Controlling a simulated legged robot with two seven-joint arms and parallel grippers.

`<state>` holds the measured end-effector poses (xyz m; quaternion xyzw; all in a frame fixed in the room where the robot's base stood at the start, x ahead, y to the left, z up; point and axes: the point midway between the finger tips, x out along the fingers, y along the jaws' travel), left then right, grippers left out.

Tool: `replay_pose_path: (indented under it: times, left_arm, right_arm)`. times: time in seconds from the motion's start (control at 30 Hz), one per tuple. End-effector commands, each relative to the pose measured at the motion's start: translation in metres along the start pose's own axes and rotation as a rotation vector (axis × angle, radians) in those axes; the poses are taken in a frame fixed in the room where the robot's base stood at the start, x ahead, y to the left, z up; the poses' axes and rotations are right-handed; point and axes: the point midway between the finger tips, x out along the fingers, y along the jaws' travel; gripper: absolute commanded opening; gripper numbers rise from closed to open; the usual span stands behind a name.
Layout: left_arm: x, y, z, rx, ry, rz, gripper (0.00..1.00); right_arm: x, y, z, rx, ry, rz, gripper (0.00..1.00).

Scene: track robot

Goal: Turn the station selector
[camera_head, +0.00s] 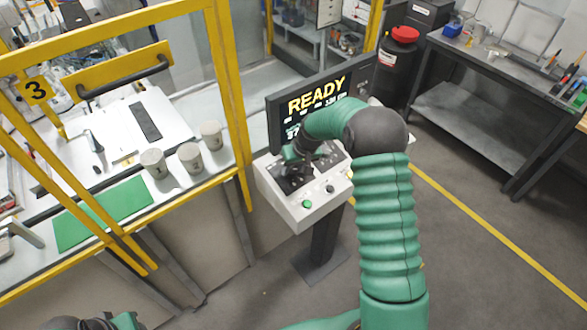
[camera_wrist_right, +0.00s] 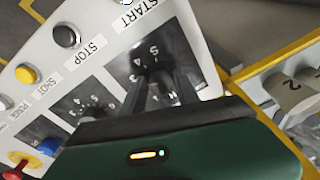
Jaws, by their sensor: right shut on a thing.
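The control panel (camera_head: 305,215) is a light grey sloped box on a dark post, below a screen (camera_head: 275,108) that reads READY. My right gripper (camera_head: 293,172) reaches down onto its dark dial area. In the right wrist view the fingers of my right gripper (camera_wrist_right: 165,92) are shut on a black selector knob (camera_wrist_right: 158,78) on a numbered dial, near the START label. The fingers hide part of the knob and dial. A second numbered black knob (camera_wrist_right: 92,103) sits beside it, apart from the fingers. Which dial is the station selector is not readable.
Black STOP (camera_wrist_right: 66,36) and yellow (camera_wrist_right: 27,74) buttons, a blue button (camera_wrist_right: 48,146) and a red one (camera_wrist_right: 14,172) lie near the knobs. A green button (camera_head: 307,204) is at the panel's front. A yellow-framed cell (camera_head: 232,90) stands left; a workbench (camera_head: 470,70) stands right.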

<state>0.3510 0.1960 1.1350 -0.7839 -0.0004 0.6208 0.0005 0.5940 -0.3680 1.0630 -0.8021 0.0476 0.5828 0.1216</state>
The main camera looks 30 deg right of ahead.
Motion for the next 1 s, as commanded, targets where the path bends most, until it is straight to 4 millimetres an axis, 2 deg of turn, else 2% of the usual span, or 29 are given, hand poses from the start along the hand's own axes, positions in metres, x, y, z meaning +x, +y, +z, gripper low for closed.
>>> replay_pose_path:
  times: [0.03,0.33,0.37,0.5,0.53,0.83,0.93,1.0]
  left_arm:
    - [0.000,0.000,0.000,0.000,0.000,0.000,0.36]
    - [0.000,0.000,0.000,0.000,0.000,0.000,0.36]
    - [0.000,0.000,0.000,0.000,0.000,0.000,0.36]
    - [0.000,0.000,0.000,0.000,0.000,0.000,0.36]
    - [0.000,0.000,0.000,0.000,0.000,0.000,0.36]
    - [0.001,0.000,0.000,0.000,0.000,0.000,0.36]
    - [0.004,0.000,0.001,0.000,0.000,0.000,0.36]
    - [0.009,0.000,0.002,0.000,0.000,0.000,0.36]
  right_arm:
    - [-0.004,0.000,-0.007,0.001,0.019,0.002,0.00]
    - [-0.004,0.000,-0.007,0.002,0.019,0.003,0.00]
    - [-0.004,0.000,-0.007,0.002,0.019,0.003,0.38]
    - [-0.003,0.001,-0.005,0.002,0.014,0.003,0.57]
    - [-0.003,0.001,-0.005,0.002,0.013,0.002,0.59]
    - [-0.003,0.001,-0.002,0.002,0.007,0.002,0.59]
    - [-0.012,0.002,-0.002,0.002,0.009,0.003,0.59]
    - [-0.025,0.002,-0.002,0.002,0.011,0.003,0.59]
